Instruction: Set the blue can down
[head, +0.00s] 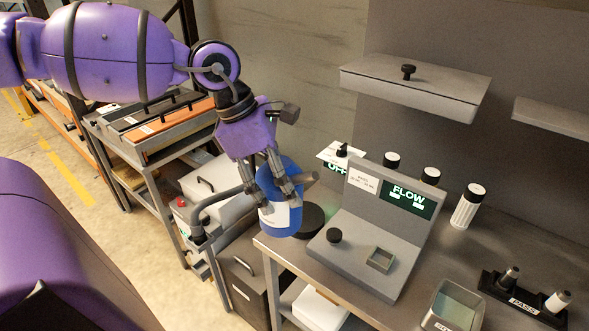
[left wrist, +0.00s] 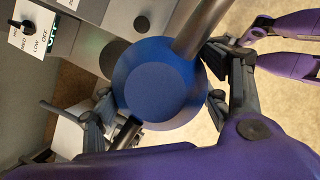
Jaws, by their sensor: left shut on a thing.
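The blue can (head: 283,219) has a pale label and appears upright near the left end of the grey bench (head: 400,290). My left gripper (head: 272,185) is shut on it from above, with its fingers around the sides. In the left wrist view the blue can (left wrist: 160,85) shows its round top between the fingers of my left gripper (left wrist: 160,98). A dark round pad (head: 310,219) lies on the bench just right of the can, partly hidden by it. The can appears raised; I cannot tell its exact height.
A grey console (head: 365,260) with a FLOW display stands right of the can. A small bin (head: 452,310) and a PASS stand (head: 520,292) are farther right. A grey pipe (head: 216,197) is close left of the can. A shelf (head: 415,90) overhangs behind.

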